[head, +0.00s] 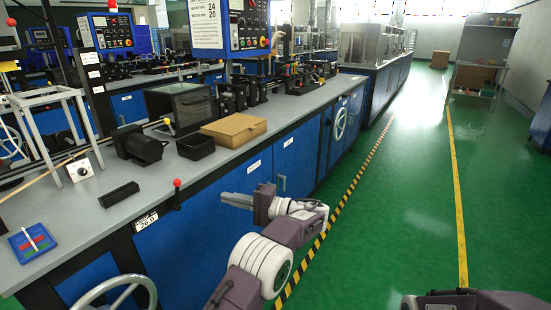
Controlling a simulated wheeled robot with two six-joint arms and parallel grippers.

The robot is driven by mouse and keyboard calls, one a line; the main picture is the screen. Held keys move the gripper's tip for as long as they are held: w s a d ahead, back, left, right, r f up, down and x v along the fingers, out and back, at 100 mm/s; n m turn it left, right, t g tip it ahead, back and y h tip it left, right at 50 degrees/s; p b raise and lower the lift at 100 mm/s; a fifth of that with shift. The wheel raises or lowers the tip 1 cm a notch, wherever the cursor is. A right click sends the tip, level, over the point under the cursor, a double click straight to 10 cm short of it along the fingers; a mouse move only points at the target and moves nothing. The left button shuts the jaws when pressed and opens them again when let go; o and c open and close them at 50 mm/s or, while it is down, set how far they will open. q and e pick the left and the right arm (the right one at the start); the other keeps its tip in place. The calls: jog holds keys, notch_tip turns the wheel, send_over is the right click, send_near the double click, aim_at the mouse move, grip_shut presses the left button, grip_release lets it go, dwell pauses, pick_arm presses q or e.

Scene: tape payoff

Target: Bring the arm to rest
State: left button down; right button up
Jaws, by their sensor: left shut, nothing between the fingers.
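My left arm, purple-grey and white, reaches up from the bottom middle in the head view. My left gripper (237,200) is at its end, pointing left. It is shut and empty, in front of the blue cabinet side of the bench. It appears apart from the bench, though the gap is hard to judge. Only a piece of my right arm shows at the bottom right corner; its gripper does not show.
The long bench (120,205) with a grey top runs along the left. It carries a cardboard box (234,130), a black motor (138,146) and a black tray (196,146). A handwheel (118,292) sticks out below. Green floor (400,190) lies open to the right.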

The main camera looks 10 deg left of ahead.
pick_arm(q)
jog(key=s+a+r+n+g+h, duration=0.1)
jog(key=s+a+r+n+g, duration=0.1)
jog(key=s+a+r, duration=0.5)
jog(key=s+a+f+g+h, duration=0.1)
jog(key=s+a+f+h, duration=0.3)
jog(key=s+f, duration=0.1)
jog(key=s+d+f+h, duration=0.6)
jog(key=s+d+f, duration=0.25)
jog(key=f, duration=0.25)
jog(key=s+d+f+h, duration=0.7)
jog(key=s+f, duration=0.3)
jog(key=f, duration=0.1)
jog(key=w+r+t+p, duration=0.1)
jog(key=r+p, duration=1.3)
jog(key=w+d+r+t+p, duration=0.1)
jog(key=w+r+p, duration=0.1)
jog(key=r+p, duration=1.2)
jog(key=shift+d, duration=0.25)
jog(key=shift+w, duration=0.1)
